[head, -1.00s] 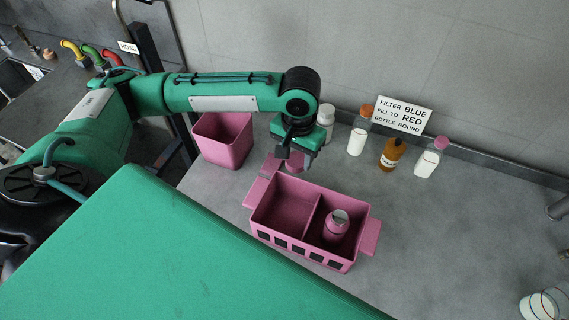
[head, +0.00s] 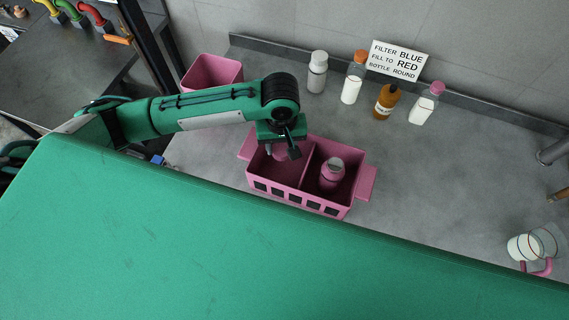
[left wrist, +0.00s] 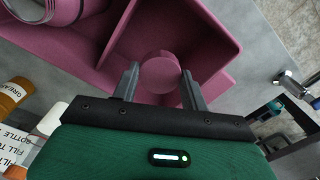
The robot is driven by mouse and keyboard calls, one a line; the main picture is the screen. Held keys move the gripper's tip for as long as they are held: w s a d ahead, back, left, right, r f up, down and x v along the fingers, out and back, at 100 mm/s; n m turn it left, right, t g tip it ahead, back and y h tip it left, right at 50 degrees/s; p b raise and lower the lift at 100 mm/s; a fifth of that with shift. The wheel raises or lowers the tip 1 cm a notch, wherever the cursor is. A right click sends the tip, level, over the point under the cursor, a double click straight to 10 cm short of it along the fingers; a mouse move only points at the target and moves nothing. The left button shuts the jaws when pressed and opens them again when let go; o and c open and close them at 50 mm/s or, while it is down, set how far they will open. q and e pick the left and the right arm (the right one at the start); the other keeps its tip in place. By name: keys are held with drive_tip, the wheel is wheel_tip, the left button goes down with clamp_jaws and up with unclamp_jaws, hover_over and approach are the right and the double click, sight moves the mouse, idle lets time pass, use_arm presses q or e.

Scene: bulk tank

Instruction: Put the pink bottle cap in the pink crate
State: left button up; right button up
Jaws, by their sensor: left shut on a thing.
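The pink crate (head: 330,209) stands on the grey counter, with a divider making two compartments. My left gripper (head: 285,151) is over its left compartment, shut on the pink bottle cap (head: 280,153). In the left wrist view the cap (left wrist: 160,72) sits between the two fingertips (left wrist: 160,82), with the crate's pink walls (left wrist: 205,28) around and below it. I cannot tell whether the cap touches the crate floor. My right gripper is not in view.
A pink bin (head: 212,73) stands behind on the left. A jug (head: 531,245) is at far right.

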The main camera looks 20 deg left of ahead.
sight(282, 171)
use_arm(q)
wheel_tip(282, 171, down, 11)
drive_tip(key=shift+f+p, duration=0.15)
drive_tip(key=shift+p, duration=0.5)
drive_tip(key=shift+f, duration=0.1)
drive_tip(key=o, duration=1)
drive_tip(key=shift+c, duration=0.2)
wheel_tip(282, 171, up, 12)
drive_tip(key=shift+r+b, duration=0.15)
drive_tip(key=shift+b, duration=0.6)
